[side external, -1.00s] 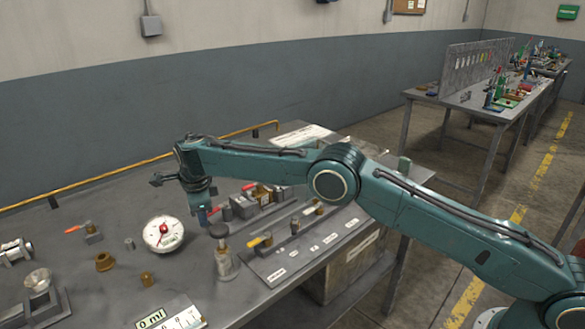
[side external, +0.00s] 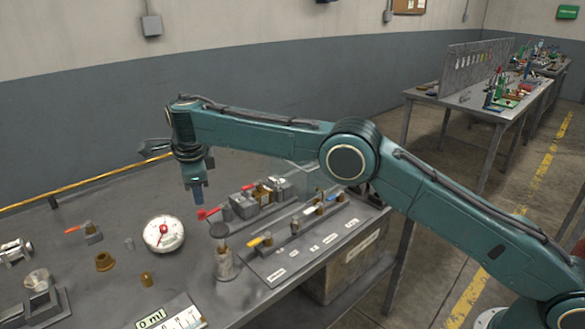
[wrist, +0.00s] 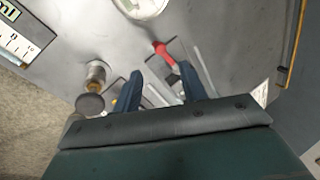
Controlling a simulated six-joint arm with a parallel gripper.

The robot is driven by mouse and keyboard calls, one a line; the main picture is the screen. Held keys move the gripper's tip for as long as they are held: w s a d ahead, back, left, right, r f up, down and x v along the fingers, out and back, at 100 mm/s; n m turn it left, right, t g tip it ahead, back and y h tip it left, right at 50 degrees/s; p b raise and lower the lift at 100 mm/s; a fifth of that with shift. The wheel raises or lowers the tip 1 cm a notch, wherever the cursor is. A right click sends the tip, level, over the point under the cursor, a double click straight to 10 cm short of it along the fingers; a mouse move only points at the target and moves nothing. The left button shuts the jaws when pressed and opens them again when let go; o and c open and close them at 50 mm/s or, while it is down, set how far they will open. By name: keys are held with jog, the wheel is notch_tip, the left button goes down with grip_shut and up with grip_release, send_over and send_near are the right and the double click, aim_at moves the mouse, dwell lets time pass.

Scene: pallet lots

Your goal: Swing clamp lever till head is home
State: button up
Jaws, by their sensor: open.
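A red-handled lever (side external: 208,213) stands at the left end of a row of grey metal blocks and a brass piece (side external: 262,193) on the bench. In the wrist view the red lever (wrist: 161,49) shows just beyond the fingertips. My gripper (side external: 198,196) is above and slightly left of the red handle, pointing down and apart from it. In the wrist view my gripper (wrist: 159,76) has its two blue fingers spread with nothing held. The fingers partly hide the fixture behind the lever. I cannot tell where the clamp head sits.
A yellow-handled lever (side external: 255,241) sits on a labelled plate (side external: 300,250) in front. A dark-capped post (side external: 226,262) stands close to my gripper's near side. Another orange-handled lever (side external: 78,229) is farther left.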

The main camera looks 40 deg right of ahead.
jog(key=shift+v, duration=1.45)
jog(key=shift+s, duration=0.1)
jog(key=shift+d+r, duration=0.1)
grip_shut()
jog(key=s+d+n+t, duration=0.2)
jog(key=s+d+n, duration=0.2)
jog(key=n, duration=0.7)
jog(key=shift+s+f+n+y, duration=0.2)
jog(key=shift+s+n+y, duration=0.2)
jog(key=shift+s, duration=1)
